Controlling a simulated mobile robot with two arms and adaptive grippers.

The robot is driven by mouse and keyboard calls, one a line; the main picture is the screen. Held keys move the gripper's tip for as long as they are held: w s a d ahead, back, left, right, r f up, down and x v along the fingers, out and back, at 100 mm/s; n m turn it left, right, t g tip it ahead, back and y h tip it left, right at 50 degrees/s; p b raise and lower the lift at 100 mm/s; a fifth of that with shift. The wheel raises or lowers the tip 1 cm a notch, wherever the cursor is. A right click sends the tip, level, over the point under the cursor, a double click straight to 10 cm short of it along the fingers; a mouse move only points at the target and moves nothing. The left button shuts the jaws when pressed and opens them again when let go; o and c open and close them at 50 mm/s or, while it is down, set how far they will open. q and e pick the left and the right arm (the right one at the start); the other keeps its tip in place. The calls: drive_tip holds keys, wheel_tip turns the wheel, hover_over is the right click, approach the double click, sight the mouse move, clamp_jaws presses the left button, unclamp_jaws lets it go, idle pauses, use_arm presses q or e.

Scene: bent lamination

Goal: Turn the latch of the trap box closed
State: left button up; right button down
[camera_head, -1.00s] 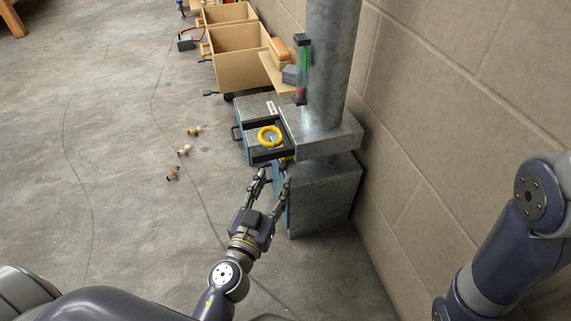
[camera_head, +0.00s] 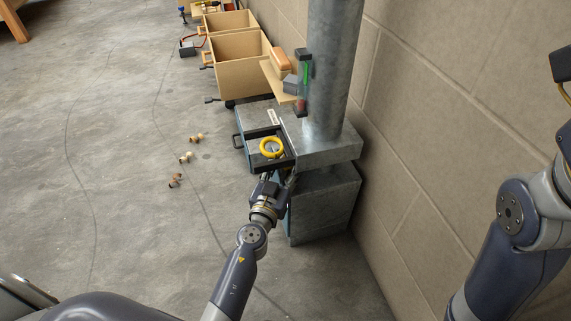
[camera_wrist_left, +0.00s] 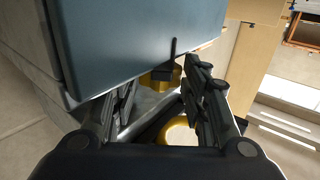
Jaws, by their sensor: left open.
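The trap box appears to be the grey metal box (camera_head: 327,205) under the pipe by the wall; a blue-grey panel (camera_wrist_left: 140,35) fills the upper wrist view. A small brass piece with a black stem (camera_wrist_left: 164,74) shows at the panel's lower edge; it may be the latch, but its turn cannot be told. My left gripper (camera_head: 276,178) is at the box's front left side. In the wrist view its fingers (camera_wrist_left: 163,84) are apart, with the brass piece between them in the picture; contact cannot be told. My right gripper's fingers are outside the view.
A dark open tray (camera_head: 284,160) holding a yellow ring (camera_head: 271,147) juts out just beyond my left gripper. Cardboard boxes (camera_head: 240,78) stand farther along the wall. Small brass fittings (camera_head: 185,157) lie on the floor at left. The floor there is otherwise open.

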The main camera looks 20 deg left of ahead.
use_arm(q)
drive_tip(key=c, duration=0.8)
